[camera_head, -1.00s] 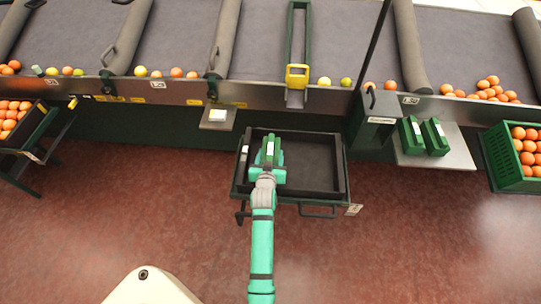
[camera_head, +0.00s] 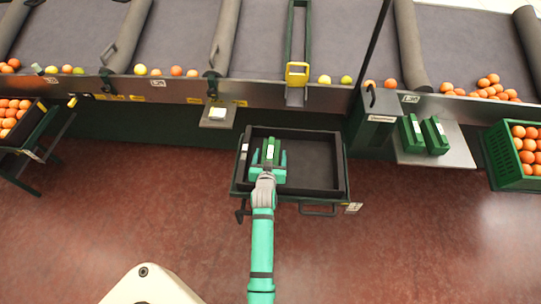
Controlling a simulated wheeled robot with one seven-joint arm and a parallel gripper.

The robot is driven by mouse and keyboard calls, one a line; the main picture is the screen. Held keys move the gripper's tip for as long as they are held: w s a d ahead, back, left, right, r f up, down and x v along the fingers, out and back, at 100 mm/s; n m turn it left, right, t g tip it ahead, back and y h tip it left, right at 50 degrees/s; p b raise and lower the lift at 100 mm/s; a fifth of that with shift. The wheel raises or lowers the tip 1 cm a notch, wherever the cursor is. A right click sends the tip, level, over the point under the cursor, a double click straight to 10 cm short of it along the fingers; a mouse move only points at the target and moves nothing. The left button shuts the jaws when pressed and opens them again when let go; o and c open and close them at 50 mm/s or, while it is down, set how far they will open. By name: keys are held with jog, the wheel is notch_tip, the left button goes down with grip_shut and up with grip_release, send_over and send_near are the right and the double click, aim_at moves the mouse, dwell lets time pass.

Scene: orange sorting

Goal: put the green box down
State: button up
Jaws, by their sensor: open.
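The green box (camera_head: 270,151) with a white label is in the left half of a dark open tray (camera_head: 340,165), which stands on a cart in front of the conveyor. My gripper (camera_head: 268,158) is open, with its teal fingers on either side of the box. My arm reaches up to it from below. The box's underside is hidden, so I cannot tell whether it touches the tray floor. The right half of the tray is empty.
Two more green boxes (camera_head: 411,134) stand on a grey shelf at the right. A green crate (camera_head: 502,158) of oranges is beyond it. A small shelf (camera_head: 217,114) juts out at the tray's upper left. Loose fruit lies along the conveyor edge.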

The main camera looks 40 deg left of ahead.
jog(key=shift+r, duration=0.3)
jog(key=v, duration=1.2)
jog(key=shift+r, duration=0.25)
jog(key=shift+d, duration=0.1)
jog(key=s+d+r+m+t+h, duration=0.1)
jog(key=s+d+m+t+h, duration=0.15)
jog(key=s+d, duration=0.9)
jog(key=s+d+r+m+t+h, duration=0.1)
jog(key=s+d+m+h, duration=0.2)
jog(key=s+d, duration=0.8)
jog(key=s+d+r+h, duration=0.1)
jog(key=s+d+r, duration=0.4)
jog(key=d+r, duration=0.2)
jog(key=shift+d+m, duration=0.35)
jog(key=shift+d, duration=0.35)
